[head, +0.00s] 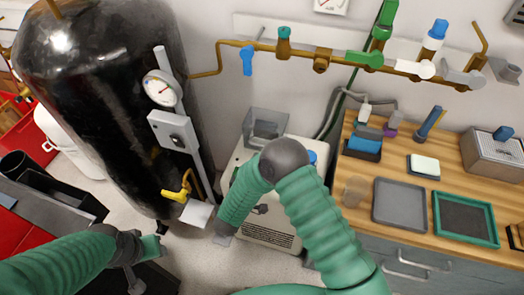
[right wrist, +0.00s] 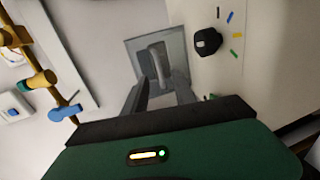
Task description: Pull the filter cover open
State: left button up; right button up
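The filter cover (right wrist: 134,57) is a grey square panel with a raised, lighter grey handle (right wrist: 158,62), set in a pale face in the right wrist view. It looks shut flat in its face. My right gripper (right wrist: 162,92) is open, its two grey fingers pointing at the cover with the handle ahead between them. I cannot tell whether they touch it.
A black knob (right wrist: 207,42) with coloured marks is right of the cover. A large black tank (head: 95,90) with a gauge (head: 162,88) stands at left. A wooden bench (head: 405,166) with trays is at right. Brass pipes (head: 321,60) with valves run along the wall.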

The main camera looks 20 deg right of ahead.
aim_at(265, 135)
jog(key=w, duration=0.2)
jog(key=w+d+f, duration=0.1)
jog(key=w, duration=0.1)
jog(key=w+b, duration=0.1)
jog(key=w, duration=0.1)
jog(key=shift+d+f, duration=0.15)
jog(key=shift+d, duration=0.15)
jog(key=shift+w+d+f, duration=0.15)
jog(key=shift+w+d, duration=0.2)
jog(key=shift+d, duration=0.75)
jog(key=shift+a, duration=0.25)
jog(key=c, duration=0.4)
jog(key=shift+a, duration=0.35)
grip_shut()
pick_arm(q)
jog(key=shift+a+f, duration=0.65)
jog(key=shift+a, duration=0.15)
pick_arm(e)
jog(key=shift+s+d, duration=0.1)
jog(key=shift+d, duration=0.2)
pick_arm(q)
jog(key=shift+a, duration=0.1)
